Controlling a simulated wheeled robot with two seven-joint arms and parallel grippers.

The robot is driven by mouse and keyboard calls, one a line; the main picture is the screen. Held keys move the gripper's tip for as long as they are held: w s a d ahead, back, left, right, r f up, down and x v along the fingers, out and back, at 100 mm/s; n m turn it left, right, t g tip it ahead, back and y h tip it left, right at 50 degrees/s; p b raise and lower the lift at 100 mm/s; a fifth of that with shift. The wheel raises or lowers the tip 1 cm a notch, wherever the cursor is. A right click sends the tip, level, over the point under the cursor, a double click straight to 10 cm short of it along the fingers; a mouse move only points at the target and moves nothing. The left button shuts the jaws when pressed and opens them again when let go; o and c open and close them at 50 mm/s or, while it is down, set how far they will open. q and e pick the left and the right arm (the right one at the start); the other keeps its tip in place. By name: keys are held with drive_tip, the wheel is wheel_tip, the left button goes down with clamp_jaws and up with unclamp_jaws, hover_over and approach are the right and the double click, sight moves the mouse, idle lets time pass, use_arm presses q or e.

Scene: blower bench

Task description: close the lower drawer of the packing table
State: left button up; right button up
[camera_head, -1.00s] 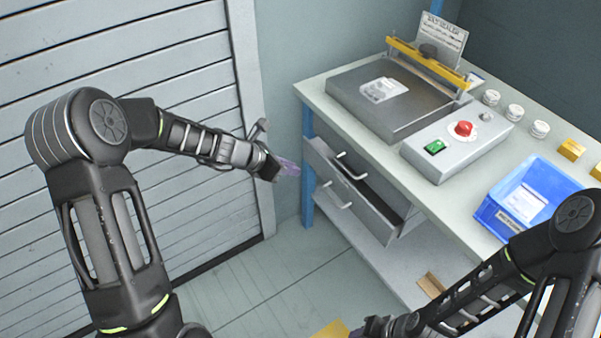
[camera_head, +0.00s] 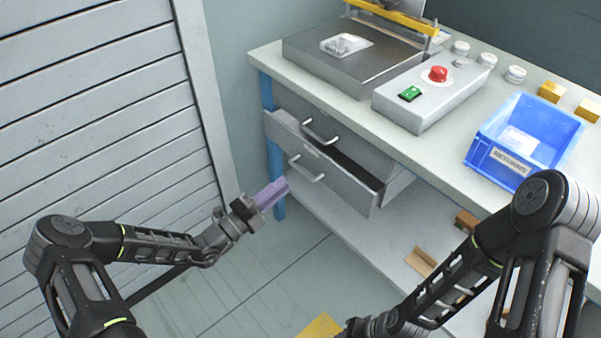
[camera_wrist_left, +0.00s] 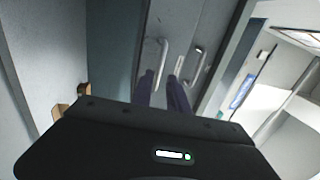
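The packing table (camera_head: 262,58) has two grey drawers at its left end. The lower drawer (camera_head: 345,190) is pulled out, with a dark gap showing behind its front panel. Its bar handle (camera_head: 307,170) faces me and shows in the left wrist view (camera_wrist_left: 162,58). The upper drawer handle (camera_head: 320,132) is above it. My left gripper (camera_head: 272,193) is left of and slightly below the lower handle, apart from it. Its fingers (camera_wrist_left: 161,82) are narrowly open and empty, pointing toward the drawer front. My right gripper (camera_head: 362,327) is at the bottom edge, fingers hidden.
A sealer (camera_head: 350,62), a control box (camera_head: 435,95) and a blue returns bin (camera_head: 495,165) stand on the table top. A lower shelf (camera_head: 385,240) holds brown pieces (camera_head: 420,262). A slatted shutter (camera_head: 100,110) is at left. The floor before the drawers is clear.

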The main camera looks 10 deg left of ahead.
sight(301, 170)
use_arm(q)
drive_tip(key=shift+b+x, duration=0.5)
drive_tip(key=shift+x, duration=3.45)
drive_tip(key=shift+f, duration=0.1)
drive_tip(key=shift+c, duration=0.2)
clamp_jaws()
drive_tip(key=shift+s+f, duration=0.1)
